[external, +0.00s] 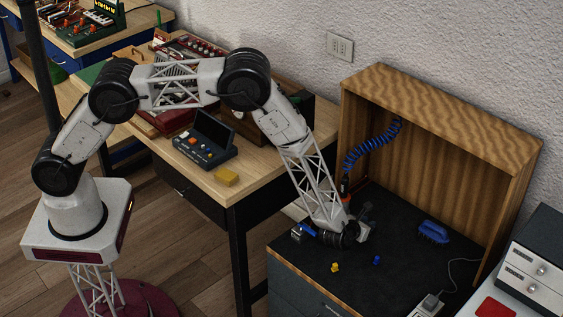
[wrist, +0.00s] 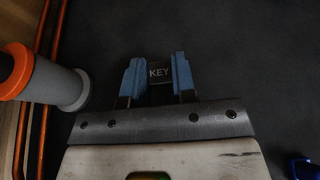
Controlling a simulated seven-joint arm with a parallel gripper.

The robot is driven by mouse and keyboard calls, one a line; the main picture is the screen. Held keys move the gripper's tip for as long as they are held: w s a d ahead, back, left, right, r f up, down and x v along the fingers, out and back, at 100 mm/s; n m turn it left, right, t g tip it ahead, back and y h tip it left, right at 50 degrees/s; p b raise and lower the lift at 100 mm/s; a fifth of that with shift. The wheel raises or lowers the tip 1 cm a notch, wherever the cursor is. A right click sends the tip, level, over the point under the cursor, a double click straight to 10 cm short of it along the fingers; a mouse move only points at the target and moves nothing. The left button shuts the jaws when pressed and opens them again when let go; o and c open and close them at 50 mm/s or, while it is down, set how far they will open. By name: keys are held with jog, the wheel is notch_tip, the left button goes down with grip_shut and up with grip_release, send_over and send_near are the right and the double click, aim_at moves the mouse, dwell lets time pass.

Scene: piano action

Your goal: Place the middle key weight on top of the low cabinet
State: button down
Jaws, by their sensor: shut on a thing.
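My gripper (wrist: 157,78) has blue fingers and is shut on a small dark block marked KEY (wrist: 159,71), the key weight. In the external view my gripper (external: 304,231) is low over the left part of the low cabinet's dark top (external: 310,262). A small grey metallic piece shows at the fingers there, but I cannot clearly make out the weight. The wrist view shows dark surface around and beyond the weight. I cannot tell whether the weight touches the top.
Small yellow (external: 335,267) and blue (external: 377,260) pieces and a blue brush (external: 433,232) lie on the cabinet top. A wooden hutch (external: 460,125) rises behind, with a blue coiled hose (external: 372,147). A grey-and-orange cylinder (wrist: 50,80) is left of my fingers.

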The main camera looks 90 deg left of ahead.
jog(key=shift+f, duration=0.2)
dwell(0.3)
jog(key=c, duration=0.9)
grip_release()
jog(key=shift+r, duration=0.2)
jog(key=shift+v, duration=5.95)
jog(key=shift+f, duration=0.15)
